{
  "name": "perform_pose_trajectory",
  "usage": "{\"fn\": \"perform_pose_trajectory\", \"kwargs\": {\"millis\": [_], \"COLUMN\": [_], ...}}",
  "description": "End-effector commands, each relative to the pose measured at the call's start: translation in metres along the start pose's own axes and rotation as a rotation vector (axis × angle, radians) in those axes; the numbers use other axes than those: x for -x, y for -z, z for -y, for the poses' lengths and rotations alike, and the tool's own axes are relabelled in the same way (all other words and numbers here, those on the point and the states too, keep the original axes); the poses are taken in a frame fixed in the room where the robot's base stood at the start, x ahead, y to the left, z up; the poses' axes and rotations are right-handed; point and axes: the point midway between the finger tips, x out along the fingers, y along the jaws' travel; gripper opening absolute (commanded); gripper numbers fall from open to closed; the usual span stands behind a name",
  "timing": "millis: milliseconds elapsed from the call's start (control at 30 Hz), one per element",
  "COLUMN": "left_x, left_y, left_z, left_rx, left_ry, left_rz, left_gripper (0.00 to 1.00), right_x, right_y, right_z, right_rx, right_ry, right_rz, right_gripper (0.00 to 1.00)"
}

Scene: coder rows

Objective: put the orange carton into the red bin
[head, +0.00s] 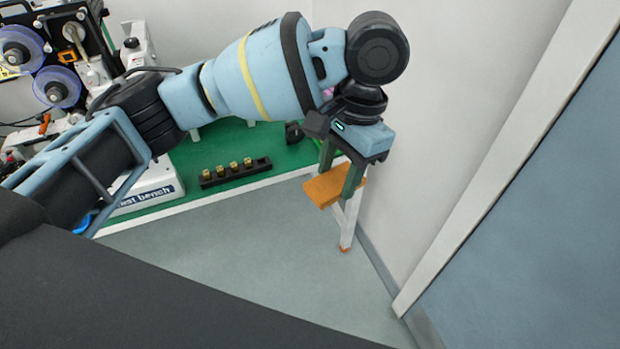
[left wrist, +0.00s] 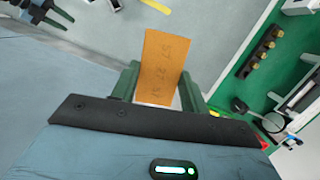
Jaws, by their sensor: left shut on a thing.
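The orange carton (head: 322,190) is held in my left gripper (head: 341,182), off the table, near the right end of the green-topped bench and close to the white wall. In the left wrist view, the carton (left wrist: 162,66) sits between the two dark green fingers of the left gripper (left wrist: 160,85), with faint dark marks on its face. No red bin can be made out in either view. My right gripper is not in view in the head view; a dark jaw-like shape at the upper left of the left wrist view is unclear.
The green bench (head: 225,150) carries a black block with several brass-coloured pieces (head: 235,172) and machines with reels (head: 55,85) at the left. The white wall (head: 440,120) and a blue-grey panel (head: 540,220) stand at the right. The grey floor (head: 260,240) in front is clear.

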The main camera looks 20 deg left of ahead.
Motion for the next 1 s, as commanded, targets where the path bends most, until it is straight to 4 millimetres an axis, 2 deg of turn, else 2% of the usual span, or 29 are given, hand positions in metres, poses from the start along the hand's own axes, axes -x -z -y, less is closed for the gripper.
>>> {"fn": "perform_pose_trajectory", "kwargs": {"millis": [200, 433, 800, 1000], "left_x": [0.007, 0.003, -0.021, -0.029], "left_y": [0.005, 0.011, 0.054, 0.070], "left_z": [-0.005, -0.006, -0.013, -0.016], "left_rx": [-0.040, -0.067, -0.316, -0.407], "left_ry": [0.007, 0.013, 0.062, 0.080], "left_rz": [0.001, 0.001, 0.001, 0.001], "left_gripper": [0.34, 0.34, 0.34, 0.34], "right_x": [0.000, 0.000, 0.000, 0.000], "right_y": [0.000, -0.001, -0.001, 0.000], "right_z": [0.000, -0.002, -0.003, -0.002], "right_rx": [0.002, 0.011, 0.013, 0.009], "right_ry": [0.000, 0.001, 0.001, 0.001], "right_rz": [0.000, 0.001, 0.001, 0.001], "right_gripper": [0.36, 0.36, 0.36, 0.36]}}
